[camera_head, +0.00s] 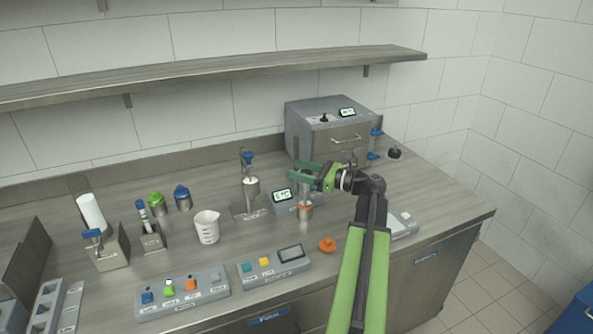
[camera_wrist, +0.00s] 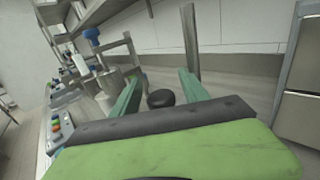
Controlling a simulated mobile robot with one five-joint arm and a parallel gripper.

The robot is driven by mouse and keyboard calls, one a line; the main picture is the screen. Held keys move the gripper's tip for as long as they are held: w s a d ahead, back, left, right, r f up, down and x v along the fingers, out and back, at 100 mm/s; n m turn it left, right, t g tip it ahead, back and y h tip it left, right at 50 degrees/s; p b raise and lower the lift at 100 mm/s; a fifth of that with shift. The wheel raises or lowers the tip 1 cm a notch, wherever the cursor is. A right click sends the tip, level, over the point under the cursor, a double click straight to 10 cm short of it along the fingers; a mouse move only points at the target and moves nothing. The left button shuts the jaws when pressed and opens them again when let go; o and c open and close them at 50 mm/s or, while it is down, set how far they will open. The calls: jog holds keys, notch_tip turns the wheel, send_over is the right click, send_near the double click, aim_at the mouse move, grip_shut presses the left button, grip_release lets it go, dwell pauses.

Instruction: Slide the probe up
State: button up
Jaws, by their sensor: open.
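My gripper (camera_head: 301,171) is open, its teal fingers over the small station with a lit display (camera_head: 282,195). In the wrist view, a round black knob (camera_wrist: 161,98) lies between the spread fingers of my gripper (camera_wrist: 160,78), with no clear contact. It may be the top of the probe; I cannot tell for sure. A grey upright post (camera_wrist: 191,45) rises just beyond the right finger. In the head view a metal cup with an orange band (camera_head: 305,211) stands below my gripper. My fingers hide most of the probe there.
A stand with a blue knob (camera_head: 249,160) is left of my gripper. A grey box with a handle (camera_head: 330,130) stands behind it. A white beaker (camera_head: 207,227), button panels (camera_head: 182,294) and an orange knob (camera_head: 327,244) are on the counter. A shelf (camera_head: 210,72) runs above.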

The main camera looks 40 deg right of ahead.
jog(key=shift+w+a, duration=0.1)
jog(key=shift+w, duration=0.2)
grip_shut()
dwell(1.3)
